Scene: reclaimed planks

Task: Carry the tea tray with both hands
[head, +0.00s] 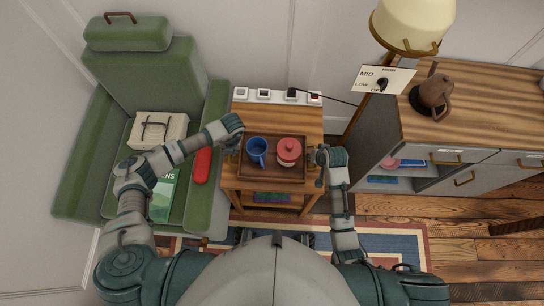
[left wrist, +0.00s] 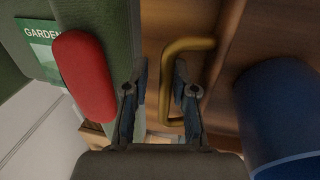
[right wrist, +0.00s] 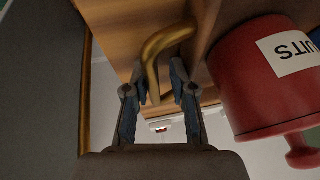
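The brown wooden tea tray (head: 272,174) sits level on a small wooden side table. It holds a blue mug (head: 257,150) and a red-lidded biscuit jar (head: 289,151). My left gripper (left wrist: 160,75) is open at the tray's left brass handle (left wrist: 190,45); the handle's bar shows between the fingers, with a gap. My right gripper (right wrist: 157,72) is open at the right brass handle (right wrist: 165,40), whose bar also shows between the fingers. In the head view both hands hide most of the handles. The mug also shows in the left wrist view (left wrist: 278,115), the jar in the right wrist view (right wrist: 262,80).
The side table (head: 277,117) stands between a green armchair (head: 150,70) and a grey cabinet (head: 470,110) with a brown jug (head: 432,95). A red cushion-like object (head: 202,165) lies on the chair's arm. A lamp (head: 412,22) stands behind right. A power strip (head: 277,95) lies behind the tray.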

